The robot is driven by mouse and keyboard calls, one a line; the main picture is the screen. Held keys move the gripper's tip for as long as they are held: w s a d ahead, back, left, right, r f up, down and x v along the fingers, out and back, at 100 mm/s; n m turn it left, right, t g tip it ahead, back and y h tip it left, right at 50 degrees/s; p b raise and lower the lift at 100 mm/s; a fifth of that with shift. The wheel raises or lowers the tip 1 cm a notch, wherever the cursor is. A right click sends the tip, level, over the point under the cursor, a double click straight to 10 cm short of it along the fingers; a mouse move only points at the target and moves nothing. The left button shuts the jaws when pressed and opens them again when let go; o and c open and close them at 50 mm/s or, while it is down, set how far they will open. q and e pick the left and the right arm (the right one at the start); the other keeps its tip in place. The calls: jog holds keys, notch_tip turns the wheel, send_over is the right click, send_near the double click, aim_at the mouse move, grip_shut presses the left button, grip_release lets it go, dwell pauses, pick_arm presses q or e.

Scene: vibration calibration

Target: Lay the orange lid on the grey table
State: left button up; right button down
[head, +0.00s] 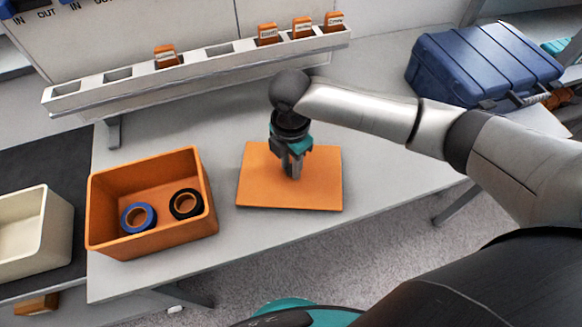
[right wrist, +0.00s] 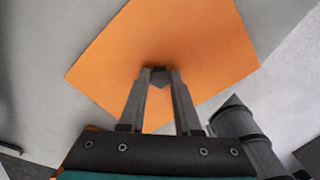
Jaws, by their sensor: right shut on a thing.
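The orange lid (head: 262,192) is a flat square panel in the middle of the grey table (head: 375,125), right of the orange bin. It looks flat on or just above the tabletop; I cannot tell whether it touches. My right gripper (head: 291,172) points down over the lid's middle. In the right wrist view, its fingertips (right wrist: 159,76) are close together on a small dark knob on the lid (right wrist: 200,45). The knob is mostly hidden between the fingers. My left gripper is not in view.
An open orange bin (head: 205,215) holds a blue tape roll (head: 138,217) and a black one (head: 186,204). A cream bin (head: 60,235) stands at far left. A slotted rack (head: 200,70) with orange-labelled items runs along the back. A blue case (head: 485,65) sits at back right.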

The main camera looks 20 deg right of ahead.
jog(key=shift+f, duration=0.55)
jog(key=shift+f, duration=0.1)
jog(key=c, duration=0.6)
grip_release()
notch_tip(320, 180, up, 12)
jog(key=p, duration=0.3)
